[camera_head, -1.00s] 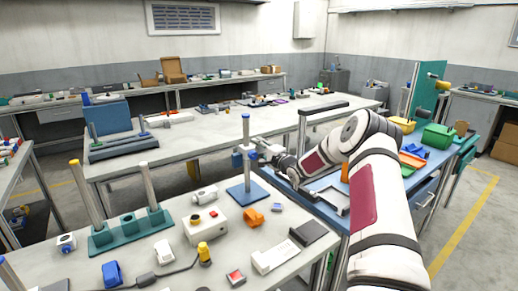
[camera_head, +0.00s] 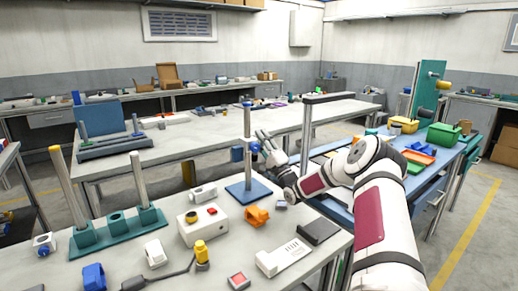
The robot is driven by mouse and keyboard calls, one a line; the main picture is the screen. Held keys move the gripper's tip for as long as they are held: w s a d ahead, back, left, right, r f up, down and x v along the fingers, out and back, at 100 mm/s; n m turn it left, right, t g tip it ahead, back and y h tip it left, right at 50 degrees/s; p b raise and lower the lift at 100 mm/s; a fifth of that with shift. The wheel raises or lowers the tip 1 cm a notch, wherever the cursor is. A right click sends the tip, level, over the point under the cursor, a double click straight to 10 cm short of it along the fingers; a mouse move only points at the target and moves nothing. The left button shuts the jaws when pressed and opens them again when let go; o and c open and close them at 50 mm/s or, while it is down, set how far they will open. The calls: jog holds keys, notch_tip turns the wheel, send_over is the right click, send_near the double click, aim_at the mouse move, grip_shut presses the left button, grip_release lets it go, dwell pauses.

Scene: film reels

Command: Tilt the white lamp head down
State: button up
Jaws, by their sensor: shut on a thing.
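A stand with a blue base (camera_head: 236,193) and an upright grey post (camera_head: 247,124) stands on the near table. A blue fitting (camera_head: 254,147) sits partway up the post. My gripper (camera_head: 265,141) is just right of the post, beside this fitting, above the table. It is shut on a small pale piece there that appears to be the white lamp head. The fingers and the piece overlap and are too small to separate clearly, so the head's exact tilt cannot be told. My arm reaches in from the lower right.
A white control box (camera_head: 190,232), an orange part (camera_head: 257,216) and a dark flat block (camera_head: 318,231) lie around the stand. A teal holder (camera_head: 88,237) with tall rods stands left. A dark-topped frame (camera_head: 329,98) rises behind my arm.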

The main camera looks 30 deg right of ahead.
jog(key=shift+f+t+b, duration=0.1)
jog(key=shift+t+b, duration=0.4)
jog(key=shift+b, duration=0.25)
jog(key=o, duration=1.2)
jog(key=shift+c, duration=0.2)
jog(key=shift+s+f, duration=0.35)
jog(key=shift+s, duration=0.05)
jog(key=s, duration=1.2)
jog(key=shift+d, duration=0.2)
jog(key=shift+s, duration=0.1)
